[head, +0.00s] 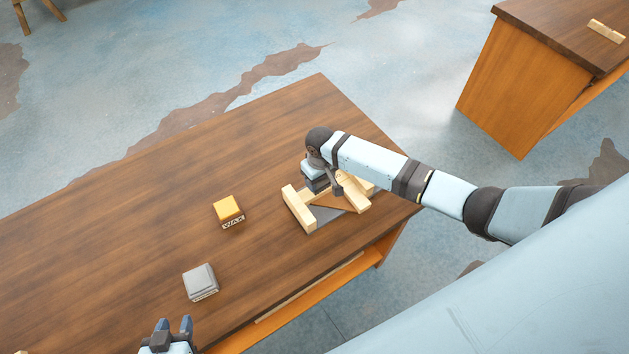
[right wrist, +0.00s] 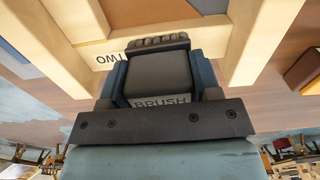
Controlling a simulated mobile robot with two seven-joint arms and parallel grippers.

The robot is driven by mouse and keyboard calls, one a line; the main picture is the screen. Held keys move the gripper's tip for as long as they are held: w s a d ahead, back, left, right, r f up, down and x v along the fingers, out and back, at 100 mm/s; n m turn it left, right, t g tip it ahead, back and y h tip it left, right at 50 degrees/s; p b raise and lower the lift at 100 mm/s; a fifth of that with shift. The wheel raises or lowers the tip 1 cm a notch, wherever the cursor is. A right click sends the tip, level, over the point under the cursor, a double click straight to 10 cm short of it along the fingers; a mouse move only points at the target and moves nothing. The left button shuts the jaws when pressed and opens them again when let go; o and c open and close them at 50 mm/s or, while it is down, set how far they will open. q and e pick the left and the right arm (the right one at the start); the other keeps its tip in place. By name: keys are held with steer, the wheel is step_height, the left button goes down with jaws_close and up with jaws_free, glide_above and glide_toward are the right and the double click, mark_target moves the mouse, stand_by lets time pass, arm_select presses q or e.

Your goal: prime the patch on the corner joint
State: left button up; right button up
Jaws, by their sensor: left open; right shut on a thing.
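My right gripper (head: 318,182) is over the pale wooden corner frame (head: 299,208) on the table. The right wrist view shows its fingers shut on a dark grey block marked BRUSH (right wrist: 160,102). The brush's bumpy end lies at or close above a pale bar of the frame (right wrist: 255,45); I cannot tell whether it touches. A brown triangular patch (head: 335,202) lies between the frame's bars, partly hidden by my arm in the head view. A grey surface (head: 326,215) shows beside it. My left gripper (head: 175,328) is open and empty at the table's front edge.
A yellow block marked WAX (head: 228,210) and a grey block (head: 200,281) with an unreadable label stand left of the frame on the dark wooden table (head: 130,215). The table's left part is clear. Another table (head: 540,75) stands back right.

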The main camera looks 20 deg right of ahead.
steer(key=shift+w+d, duration=0.15)
steer(key=shift+d, duration=1)
steer(key=shift+r, duration=3)
steer(key=shift+r, duration=1.5)
